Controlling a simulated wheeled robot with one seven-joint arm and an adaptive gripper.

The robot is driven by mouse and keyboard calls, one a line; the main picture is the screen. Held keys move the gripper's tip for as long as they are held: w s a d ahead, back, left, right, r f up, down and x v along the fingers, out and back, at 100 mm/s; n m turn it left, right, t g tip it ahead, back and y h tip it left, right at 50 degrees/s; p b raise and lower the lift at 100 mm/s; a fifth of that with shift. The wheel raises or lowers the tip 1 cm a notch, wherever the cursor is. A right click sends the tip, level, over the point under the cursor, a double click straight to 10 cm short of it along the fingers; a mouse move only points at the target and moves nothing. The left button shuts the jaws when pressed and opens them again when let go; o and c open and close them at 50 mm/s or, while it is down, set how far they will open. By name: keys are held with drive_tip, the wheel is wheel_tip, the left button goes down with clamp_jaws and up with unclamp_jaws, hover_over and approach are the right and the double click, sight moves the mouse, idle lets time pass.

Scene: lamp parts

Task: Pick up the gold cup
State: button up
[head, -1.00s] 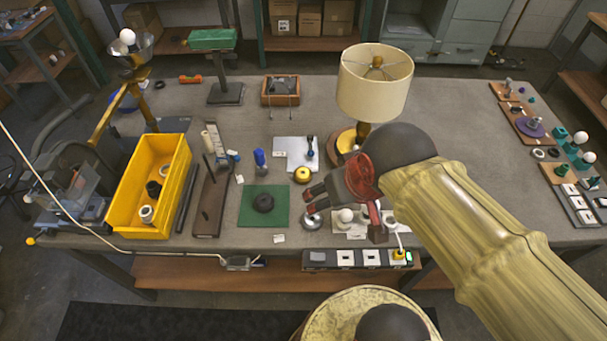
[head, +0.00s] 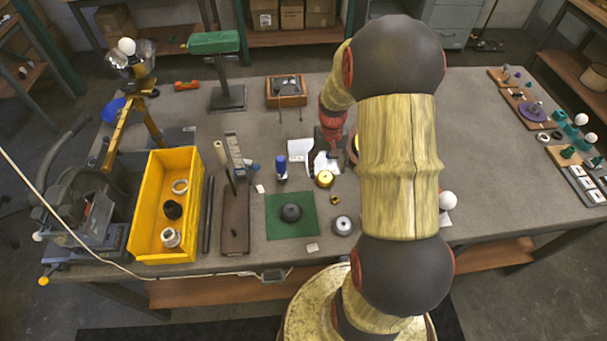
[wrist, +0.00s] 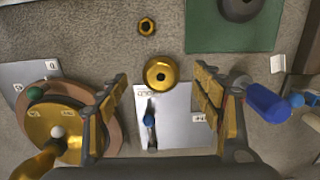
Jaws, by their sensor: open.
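The gold cup (head: 324,179) is a small round brass-coloured piece with a dark hole in its top. It stands upright on the table, near the edge of a white card (head: 328,162). In the wrist view the cup (wrist: 160,76) appears between my two fingertips, with a gap on both sides. My gripper (wrist: 160,84) is open, empty and pointing down at the cup. In the head view my gripper (head: 326,153) is just behind the cup, partly hidden by my arm. I cannot tell its exact height above the cup.
A blue-handled tool (wrist: 266,103) stands close to the right finger. A round brass lamp base (wrist: 62,132) is by the left finger. A gold nut (wrist: 146,26) and the green mat (wrist: 205,30) lie nearby. A yellow bin (head: 143,215) stands farther left.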

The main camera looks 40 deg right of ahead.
sight(326, 176)
drive_tip(key=shift+t, duration=0.3)
drive_tip(key=f, duration=0.2)
drive_tip(key=w+f+b, duration=0.1)
drive_tip(key=f, duration=0.1)
drive_tip(key=f+b, duration=0.1)
drive_tip(key=f, duration=0.2)
drive_tip(key=shift+w+d, duration=0.2)
drive_tip(key=shift+d, duration=0.2)
drive_tip(key=shift+c, duration=0.6)
drive_tip(key=c, duration=1.1)
drive_tip(key=shift+o, duration=0.2)
drive_tip(key=shift+r, duration=0.1)
